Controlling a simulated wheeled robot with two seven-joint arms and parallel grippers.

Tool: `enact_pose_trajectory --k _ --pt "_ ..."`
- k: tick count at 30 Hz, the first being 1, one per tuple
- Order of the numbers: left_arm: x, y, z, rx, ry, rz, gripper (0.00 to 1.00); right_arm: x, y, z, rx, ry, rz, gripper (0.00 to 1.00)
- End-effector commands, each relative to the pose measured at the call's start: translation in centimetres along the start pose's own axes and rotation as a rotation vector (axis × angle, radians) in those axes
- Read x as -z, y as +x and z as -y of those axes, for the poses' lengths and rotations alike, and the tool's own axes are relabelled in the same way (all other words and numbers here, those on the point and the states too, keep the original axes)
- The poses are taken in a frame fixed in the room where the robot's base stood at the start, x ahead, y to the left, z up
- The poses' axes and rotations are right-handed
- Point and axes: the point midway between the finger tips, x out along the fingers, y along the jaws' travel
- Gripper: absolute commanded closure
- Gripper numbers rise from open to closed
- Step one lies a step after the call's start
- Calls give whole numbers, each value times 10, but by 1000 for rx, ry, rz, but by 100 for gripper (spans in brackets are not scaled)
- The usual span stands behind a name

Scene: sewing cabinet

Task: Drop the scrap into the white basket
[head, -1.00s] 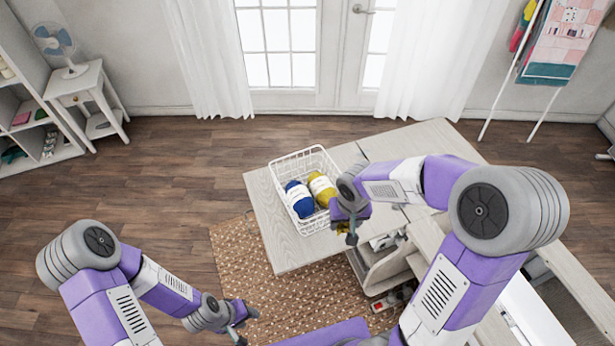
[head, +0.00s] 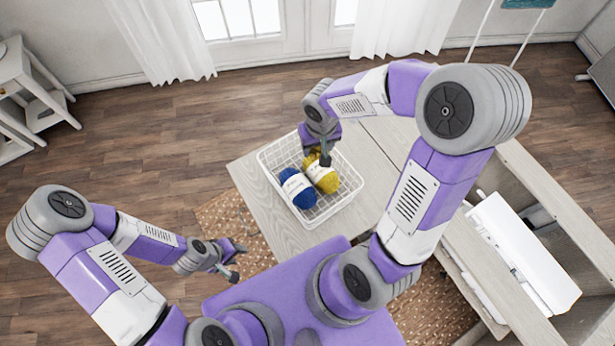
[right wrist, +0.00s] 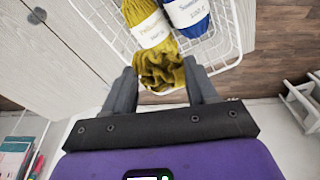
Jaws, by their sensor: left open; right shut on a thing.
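The scrap (right wrist: 160,72) is a crumpled olive-yellow piece of cloth. In the right wrist view it sits between the two fingers of my right gripper (right wrist: 163,88), which is shut on it. In the head view my right gripper (head: 318,157) is over the back part of the white wire basket (head: 346,204), and the scrap is hard to make out against the yellow yarn. The basket also shows in the right wrist view (right wrist: 243,28). My left gripper (head: 237,262) is open and empty, low at the left of the table.
The basket holds a blue yarn ball (head: 297,187) and a yellow yarn ball (head: 322,178) side by side. It stands on a pale wooden table top (head: 262,205). A white sewing machine (head: 522,255) is at the right. A woven rug (head: 228,220) lies on the floor.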

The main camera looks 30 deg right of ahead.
Motion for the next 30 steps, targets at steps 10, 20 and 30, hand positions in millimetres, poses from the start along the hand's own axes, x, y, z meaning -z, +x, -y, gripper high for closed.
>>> enact_pose_trajectory --k 10,20,30 --pt "2 32 12 0 0 0 57 -6 43 0 -1 -1 1 70" --pt "2 34 12 0 0 -1 57 -6 47 0 0 0 0 70" --pt "2 34 12 0 0 -1 57 -6 46 0 0 -1 0 13"
